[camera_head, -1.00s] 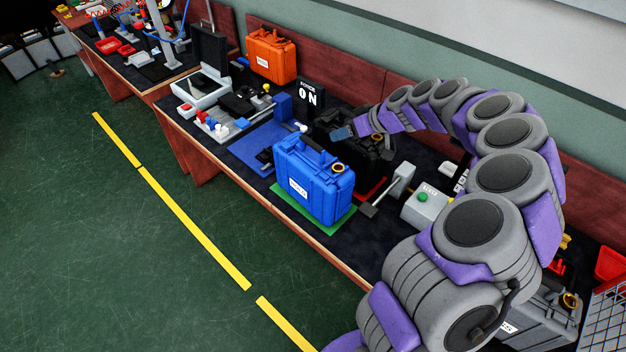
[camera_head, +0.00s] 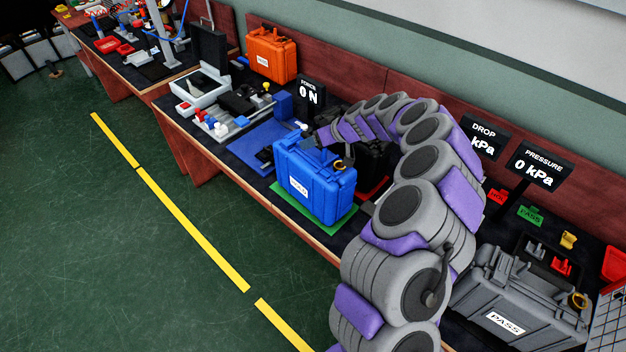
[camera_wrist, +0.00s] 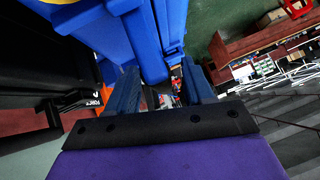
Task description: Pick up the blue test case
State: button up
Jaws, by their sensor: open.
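The blue test case (camera_head: 322,192) stands upright on a green mat (camera_head: 288,205) at the front of the dark bench, with a white label on its front and a yellow ring at its top right. My gripper (camera_head: 310,141) is at the top of the case, by its handle, reaching over from the back right. In the wrist view the gripper (camera_wrist: 160,88) has its two blue fingers apart, with blue case parts (camera_wrist: 148,35) just beyond and partly between them. Whether the fingers touch the case or straddle the handle cannot be told.
A black case (camera_head: 372,155) stands close behind the blue one, partly hidden by my arm. An orange case (camera_head: 272,55) is at the back left. A grey case (camera_head: 515,305) labelled PASS is at the right. Open floor (camera_head: 120,240) lies in front of the bench.

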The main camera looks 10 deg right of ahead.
jog(key=shift+w+a+f, duration=0.15)
jog(key=shift+a+f, duration=0.05)
jog(key=shift+c, duration=0.2)
grip_shut()
dwell(1.2)
